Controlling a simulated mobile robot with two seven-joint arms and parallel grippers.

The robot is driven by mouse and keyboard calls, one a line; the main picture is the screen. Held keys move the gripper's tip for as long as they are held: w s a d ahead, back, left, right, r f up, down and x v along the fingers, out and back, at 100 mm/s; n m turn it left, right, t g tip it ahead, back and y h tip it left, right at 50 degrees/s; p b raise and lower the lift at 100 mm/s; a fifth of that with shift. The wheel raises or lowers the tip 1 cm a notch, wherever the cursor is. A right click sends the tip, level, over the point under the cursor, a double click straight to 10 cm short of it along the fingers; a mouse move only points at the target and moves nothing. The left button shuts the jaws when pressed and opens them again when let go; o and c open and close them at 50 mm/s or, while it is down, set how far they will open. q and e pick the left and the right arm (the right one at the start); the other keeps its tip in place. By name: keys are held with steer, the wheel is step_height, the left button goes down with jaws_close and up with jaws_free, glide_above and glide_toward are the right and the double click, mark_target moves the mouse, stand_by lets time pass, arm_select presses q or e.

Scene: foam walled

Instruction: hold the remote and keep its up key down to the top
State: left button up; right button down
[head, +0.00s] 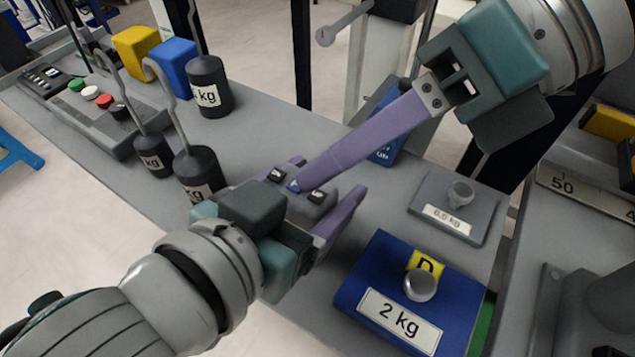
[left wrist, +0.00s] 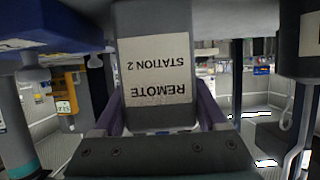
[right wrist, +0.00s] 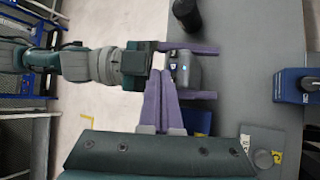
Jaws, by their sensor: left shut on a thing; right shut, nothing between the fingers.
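The remote (head: 308,208) is a dark grey box with small black keys, held above the grey bench. My left gripper (head: 322,182) is shut on it, with one purple finger along each side. In the left wrist view the remote (left wrist: 155,55) shows its label "REMOTE STATION 2" upside down. My right gripper (head: 297,179) is shut and empty; its long purple fingers reach down to the key face. The tips are at a small blue mark between two black keys and partly cover it. In the right wrist view the remote (right wrist: 183,70) lies just past the tips. I cannot tell whether a key is pressed.
A blue 2 kg block (head: 375,290) and a grey 0.5 kg plate (head: 455,208) stand right of the remote. Dark hooked weights (head: 207,85) stand at left. A control box (head: 95,105) with coloured buttons lies at the far left. A grey post stands behind.

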steer(key=shift+f, duration=0.15)
stand_by(0.5)
steer(key=shift+f, duration=0.3)
steer(key=shift+f, duration=0.3)
stand_by(1.8)
steer(key=shift+r, duration=0.15)
stand_by(3.0)
steer(key=shift+r, duration=0.6)
steer(key=shift+r, duration=2.5)
